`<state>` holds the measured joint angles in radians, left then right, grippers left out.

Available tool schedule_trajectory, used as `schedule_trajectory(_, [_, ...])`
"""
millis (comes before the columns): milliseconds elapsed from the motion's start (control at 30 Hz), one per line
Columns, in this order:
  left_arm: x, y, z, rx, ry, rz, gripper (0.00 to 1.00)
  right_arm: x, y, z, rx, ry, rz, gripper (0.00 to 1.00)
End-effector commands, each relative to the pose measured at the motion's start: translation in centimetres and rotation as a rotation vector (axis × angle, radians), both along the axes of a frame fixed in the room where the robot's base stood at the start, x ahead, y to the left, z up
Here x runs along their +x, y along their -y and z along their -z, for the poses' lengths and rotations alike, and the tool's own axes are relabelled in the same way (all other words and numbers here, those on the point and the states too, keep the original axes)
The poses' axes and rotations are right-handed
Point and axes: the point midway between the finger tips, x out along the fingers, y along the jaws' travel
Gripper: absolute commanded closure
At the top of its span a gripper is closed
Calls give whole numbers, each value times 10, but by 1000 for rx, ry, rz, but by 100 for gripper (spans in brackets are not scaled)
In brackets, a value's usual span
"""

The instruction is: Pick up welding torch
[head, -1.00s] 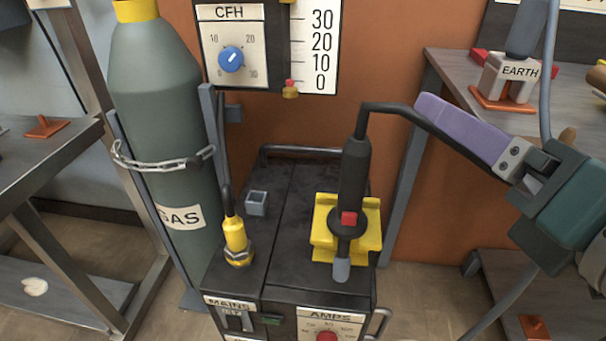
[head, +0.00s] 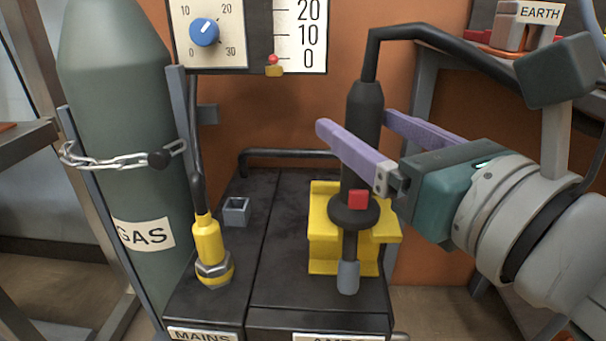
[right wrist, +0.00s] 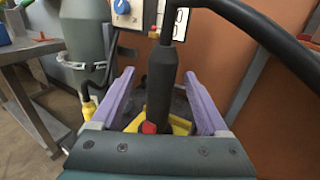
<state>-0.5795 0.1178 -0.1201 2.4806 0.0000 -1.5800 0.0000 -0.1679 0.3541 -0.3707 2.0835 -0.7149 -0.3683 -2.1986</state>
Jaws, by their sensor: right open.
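The welding torch (head: 364,110) is black with a red button and a grey tip. It stands upright in a yellow holder (head: 323,240) on top of the black welding machine (head: 276,262), and its cable bends off to the right at the top. My right gripper (head: 352,125) is open, with its purple fingers on either side of the torch's handle. In the right wrist view the torch (right wrist: 161,85) stands between the two open fingers (right wrist: 160,90), with gaps on both sides. My left gripper is not in view.
A grey-green gas cylinder (head: 112,150), held by a chain (head: 110,159), stands at the left. A yellow mains plug (head: 207,240) and a small grey socket (head: 236,211) are on the machine. An EARTH clamp block (head: 520,30) sits on a bench at the upper right.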

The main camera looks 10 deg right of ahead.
Motion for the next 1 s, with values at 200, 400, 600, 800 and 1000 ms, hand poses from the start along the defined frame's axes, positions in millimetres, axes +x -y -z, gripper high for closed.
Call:
schedule_trajectory(200, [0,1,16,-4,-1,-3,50,31,-4,2,0,3,1,22])
schedule_trajectory(400, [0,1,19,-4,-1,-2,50,45,-7,0,0,0,1,22])
schedule_trajectory(600, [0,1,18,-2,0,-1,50,46,-7,0,0,-2,1,22])
schedule_trajectory(800, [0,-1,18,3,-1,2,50,45,-7,0,0,-1,1,43])
schedule_trajectory(1000, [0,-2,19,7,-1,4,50,45,-7,0,0,-1,1,66])
